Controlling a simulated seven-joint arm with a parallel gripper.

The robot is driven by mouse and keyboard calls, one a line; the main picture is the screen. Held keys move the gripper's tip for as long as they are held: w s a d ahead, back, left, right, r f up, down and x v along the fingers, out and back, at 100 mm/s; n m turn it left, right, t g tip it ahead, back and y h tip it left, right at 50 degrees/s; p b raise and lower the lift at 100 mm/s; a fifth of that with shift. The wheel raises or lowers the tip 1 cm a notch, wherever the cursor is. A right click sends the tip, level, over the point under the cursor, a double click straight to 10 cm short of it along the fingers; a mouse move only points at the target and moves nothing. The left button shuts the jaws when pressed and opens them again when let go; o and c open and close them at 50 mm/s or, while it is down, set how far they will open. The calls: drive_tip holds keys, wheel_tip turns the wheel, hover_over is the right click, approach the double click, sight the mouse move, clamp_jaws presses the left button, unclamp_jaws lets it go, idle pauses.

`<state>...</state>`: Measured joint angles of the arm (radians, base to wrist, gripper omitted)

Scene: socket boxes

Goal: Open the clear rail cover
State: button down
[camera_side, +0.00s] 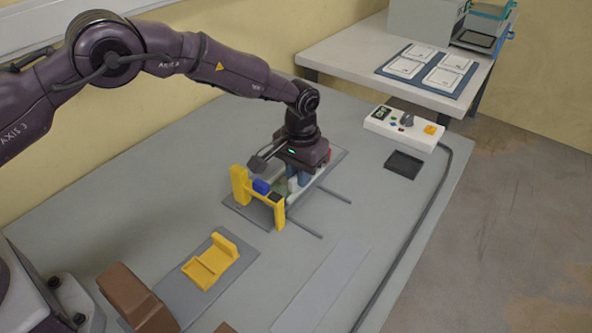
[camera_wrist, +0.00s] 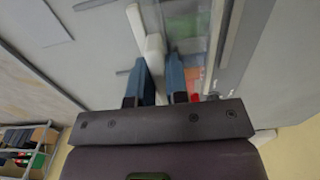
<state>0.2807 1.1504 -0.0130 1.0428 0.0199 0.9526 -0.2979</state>
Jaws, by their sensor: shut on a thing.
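The clear rail cover (camera_wrist: 190,45) shows in the wrist view as a see-through strip, with green and red parts under it. A white handle-like bar (camera_wrist: 153,44) runs along its left side. My gripper (camera_wrist: 157,62) has its two blue fingers on either side of this bar and is shut on it. In the side view my gripper (camera_side: 298,183) is low over the rail fixture, behind the yellow frame (camera_side: 262,197). My wrist hides much of the cover there, so its angle cannot be told.
A blue block (camera_side: 261,187) sits at the yellow frame. A yellow holder (camera_side: 212,263) stands on a grey plate in front. A white control box (camera_side: 404,127) and a dark tray (camera_side: 403,164) lie to the right. The table's front right is mostly clear.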

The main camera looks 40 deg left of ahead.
drive_tip(key=d, duration=0.7)
drive_tip(key=shift+d, duration=0.2)
drive_tip(key=c, duration=1.1)
unclamp_jaws()
wheel_tip(320, 180, up, 13)
